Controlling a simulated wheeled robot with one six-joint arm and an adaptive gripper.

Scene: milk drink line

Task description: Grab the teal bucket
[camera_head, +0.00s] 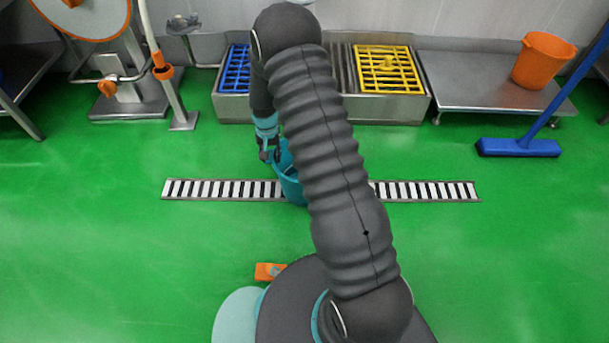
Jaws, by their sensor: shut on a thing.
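The teal bucket (290,188) stands on or just above the drain grate in the green floor; I cannot tell which. Most of its right side is hidden behind my arm. My gripper (268,157) points down at the bucket's upper left rim and is shut on it. The fingertips are small and dark, so the exact grip on the rim is hard to make out.
The drain grate (220,190) crosses the floor. Behind stand a blue rack (237,70), a yellow rack (388,68) and a steel table (480,85) with an orange bucket (541,62). A blue broom (518,147) is at right. An orange object (269,271) lies near my base. Open floor lies left and right.

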